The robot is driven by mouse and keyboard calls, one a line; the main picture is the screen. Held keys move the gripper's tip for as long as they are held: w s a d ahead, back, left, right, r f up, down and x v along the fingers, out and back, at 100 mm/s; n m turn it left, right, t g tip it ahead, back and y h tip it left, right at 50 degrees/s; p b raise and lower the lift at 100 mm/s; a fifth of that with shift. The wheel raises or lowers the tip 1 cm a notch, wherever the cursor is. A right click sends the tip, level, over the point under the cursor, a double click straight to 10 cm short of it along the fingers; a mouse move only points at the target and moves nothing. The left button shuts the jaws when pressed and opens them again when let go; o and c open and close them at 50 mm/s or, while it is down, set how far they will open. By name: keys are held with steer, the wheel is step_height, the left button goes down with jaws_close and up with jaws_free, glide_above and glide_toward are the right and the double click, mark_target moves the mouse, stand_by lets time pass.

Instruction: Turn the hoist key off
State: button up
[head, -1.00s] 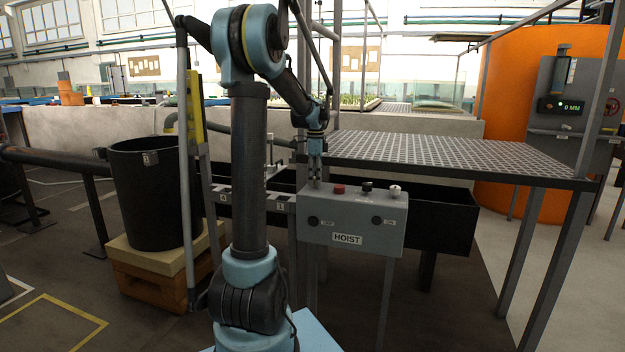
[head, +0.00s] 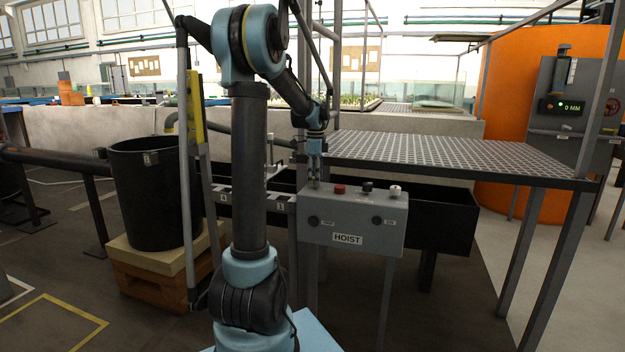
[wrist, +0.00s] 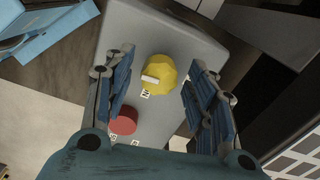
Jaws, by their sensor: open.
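The grey hoist box (head: 352,222) carries a HOIST label on its front. In the wrist view, a yellow round switch (wrist: 166,66) with a pale bar across it sits on the box top (wrist: 150,30), with a small lettered label beside it. The bar looks like the key; I cannot read its setting. My gripper (head: 314,182) points down over the left end of the box. In the wrist view my gripper (wrist: 163,90) is open, its fingers on either side of the yellow switch, apparently apart from it. In the head view the fingers hide this switch.
A red button (head: 339,189) is next to the switch, with a black knob (head: 367,186) and a white knob (head: 395,190) further right. The grating platform (head: 450,155) is behind the box. A black bin (head: 150,190) stands at left.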

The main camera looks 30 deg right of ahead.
step_height(320, 180, up, 12)
stand_by(0.7)
step_height(320, 180, up, 5)
steer(key=n, duration=2.8)
step_height(320, 180, down, 17)
